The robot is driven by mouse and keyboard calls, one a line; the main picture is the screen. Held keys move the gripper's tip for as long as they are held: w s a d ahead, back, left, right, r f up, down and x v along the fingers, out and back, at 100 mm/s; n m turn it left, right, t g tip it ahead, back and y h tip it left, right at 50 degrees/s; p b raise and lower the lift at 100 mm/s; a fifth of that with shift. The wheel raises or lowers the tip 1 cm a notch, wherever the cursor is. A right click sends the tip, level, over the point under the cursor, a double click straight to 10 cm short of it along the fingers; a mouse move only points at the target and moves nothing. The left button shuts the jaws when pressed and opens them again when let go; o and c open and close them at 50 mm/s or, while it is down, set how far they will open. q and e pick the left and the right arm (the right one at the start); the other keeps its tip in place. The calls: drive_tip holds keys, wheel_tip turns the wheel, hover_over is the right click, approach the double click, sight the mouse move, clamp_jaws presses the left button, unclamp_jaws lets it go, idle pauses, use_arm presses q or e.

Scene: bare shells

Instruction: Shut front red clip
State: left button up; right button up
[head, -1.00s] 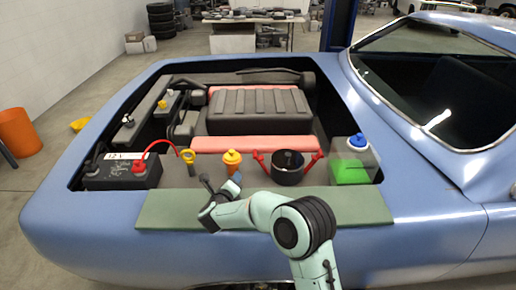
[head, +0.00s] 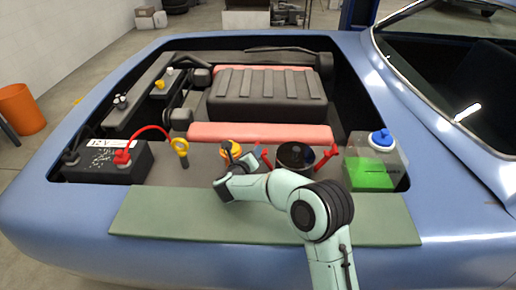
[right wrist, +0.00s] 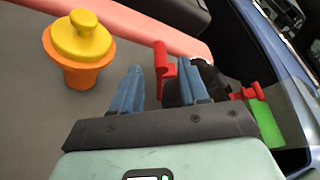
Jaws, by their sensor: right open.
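Two red clips stand on either side of a round black pot (head: 295,157). The left clip (right wrist: 163,68) leans outward beside the pot, and the right clip (head: 327,156) also sticks out. My right gripper (head: 246,155) is over the engine bay, just left of the pot, and partly covers the left clip in the head view. In the right wrist view its two blue fingers are apart, with the left clip showing between their tips; I cannot tell whether they touch it. The right clip (right wrist: 250,92) shows past the right finger. My left gripper is not in view.
An orange-yellow cap (right wrist: 80,45) stands close to the left of the gripper. A yellow-handled dipstick (head: 181,149) and black battery (head: 105,162) lie further left. A clear tank with green fluid (head: 372,172) stands right. A green mat (head: 160,213) covers the front edge.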

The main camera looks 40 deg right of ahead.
drive_tip(key=p, duration=0.1)
hover_over(266, 157)
drive_tip(key=w+a, duration=0.2)
drive_tip(key=a, duration=0.1)
wheel_tip(266, 157, down, 2)
drive_tip(key=shift+d+f, duration=0.1)
drive_tip(key=shift+d, duration=0.05)
clamp_jaws()
